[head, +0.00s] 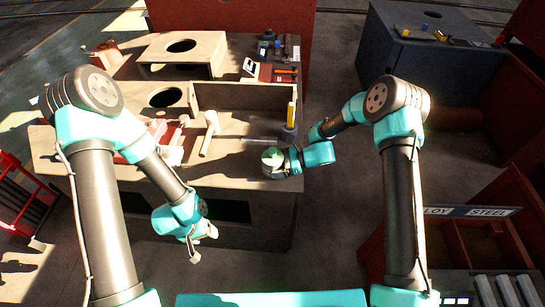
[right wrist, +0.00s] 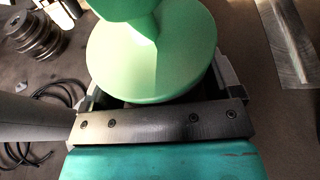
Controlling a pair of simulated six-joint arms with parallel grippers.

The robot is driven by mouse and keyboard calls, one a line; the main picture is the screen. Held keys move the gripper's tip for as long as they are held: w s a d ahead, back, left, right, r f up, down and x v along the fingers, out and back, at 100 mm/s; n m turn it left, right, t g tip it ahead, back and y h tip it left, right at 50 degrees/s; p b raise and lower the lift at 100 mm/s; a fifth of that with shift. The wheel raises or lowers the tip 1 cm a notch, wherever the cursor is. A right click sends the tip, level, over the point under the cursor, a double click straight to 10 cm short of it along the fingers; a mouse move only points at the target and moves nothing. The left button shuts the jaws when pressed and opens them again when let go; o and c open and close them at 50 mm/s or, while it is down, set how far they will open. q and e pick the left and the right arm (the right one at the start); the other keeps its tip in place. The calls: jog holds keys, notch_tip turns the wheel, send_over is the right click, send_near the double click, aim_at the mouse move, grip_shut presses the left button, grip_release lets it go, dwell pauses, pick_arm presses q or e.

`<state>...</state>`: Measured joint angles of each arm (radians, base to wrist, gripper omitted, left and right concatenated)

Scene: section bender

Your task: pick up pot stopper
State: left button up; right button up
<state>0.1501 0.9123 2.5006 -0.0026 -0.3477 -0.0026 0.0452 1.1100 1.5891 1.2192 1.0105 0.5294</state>
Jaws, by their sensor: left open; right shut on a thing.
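The pot stopper is a pale green round disc with a green knob or stem on it. It fills the top middle of the right wrist view (right wrist: 150,62) and shows small in the head view (head: 271,155). My right gripper (head: 274,168) is shut on it at the right front edge of the workbench. The dark jaws stand on both sides of the disc in the right wrist view; the exact contact is partly hidden beneath it. My left gripper (head: 203,240) is open and empty, in front of the bench and low, away from the stopper.
The workbench (head: 235,170) carries a white mallet-like tool (head: 210,132), red parts (head: 165,131), and a raised board with a round hole (head: 182,47). A yellow-handled tool (head: 291,115) stands close behind my right gripper. A dark cabinet (head: 430,60) stands back right. Open floor lies between.

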pick_arm(q)
jog(key=w+d+r+m, duration=0.2)
jog(key=w+d+r, duration=0.2)
jog(key=w, duration=0.2)
jog(key=w+d+r+m+g, duration=0.1)
jog(key=w+d+r, duration=0.3)
jog(key=w, duration=0.1)
jog(key=w+d+r+m+y, duration=0.1)
jog(key=w+d+r+m, duration=0.1)
jog(key=w+d+r, duration=0.2)
jog(key=shift+w+m+g, duration=0.3)
jog(key=shift+w, duration=1)
jog(key=w+d+r+m+y, duration=0.1)
jog(key=w+d+r+m, duration=0.2)
jog(key=w+d+r, duration=0.3)
notch_tip(320, 180, up, 10)
jog(key=m+y, duration=0.2)
send_over(274, 148)
jog(key=shift+w+f+t, duration=0.1)
jog(key=shift+f+t, duration=0.05)
jog(key=shift+t, duration=0.25)
jog(key=shift+f, duration=0.1)
jog(key=shift+f, duration=3.35)
